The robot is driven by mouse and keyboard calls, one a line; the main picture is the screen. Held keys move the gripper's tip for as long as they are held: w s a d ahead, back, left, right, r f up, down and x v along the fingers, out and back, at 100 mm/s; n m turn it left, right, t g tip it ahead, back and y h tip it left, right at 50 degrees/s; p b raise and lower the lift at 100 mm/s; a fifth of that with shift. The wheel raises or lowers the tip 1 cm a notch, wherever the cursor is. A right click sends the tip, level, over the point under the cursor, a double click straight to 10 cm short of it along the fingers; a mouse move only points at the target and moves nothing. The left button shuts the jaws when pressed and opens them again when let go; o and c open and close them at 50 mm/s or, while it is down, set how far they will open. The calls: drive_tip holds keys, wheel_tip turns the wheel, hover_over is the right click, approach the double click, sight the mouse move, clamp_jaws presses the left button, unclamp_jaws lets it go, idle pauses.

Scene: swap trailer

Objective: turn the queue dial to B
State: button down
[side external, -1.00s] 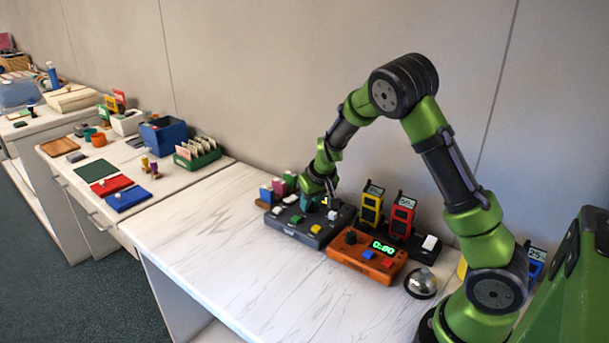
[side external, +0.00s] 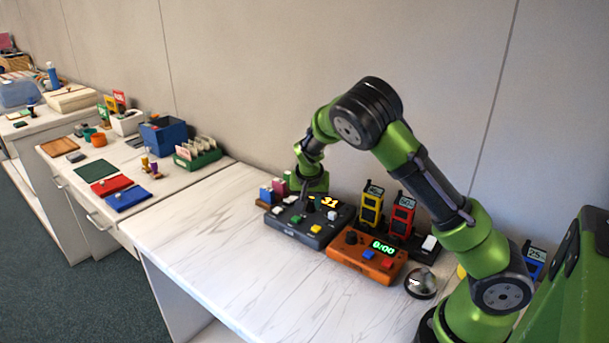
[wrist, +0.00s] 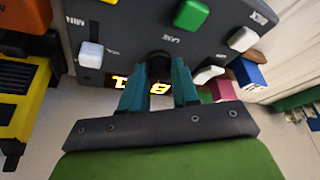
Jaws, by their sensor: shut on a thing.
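A black dial (wrist: 158,55) sits between the teal fingertips of my gripper (wrist: 159,75). My gripper is shut on this dial.
An orange timer box (side external: 340,257) with a green display and its own dark knob is right of the console. Yellow (side external: 372,207) and red (side external: 402,215) handheld devices stand behind. A silver bell (side external: 420,284) is at right. Coloured blocks (side external: 267,194) stand left. The front table is clear.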

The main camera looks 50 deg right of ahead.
drive_tip(key=shift+m+g, duration=0.4)
drive_tip(key=shift+m, duration=0.7)
drive_tip(key=shift+a, duration=0.1)
drive_tip(key=c, duration=0.9)
unclamp_jaws()
drive_tip(key=v, duration=1.6)
drive_tip(key=shift+a+r, duration=0.35)
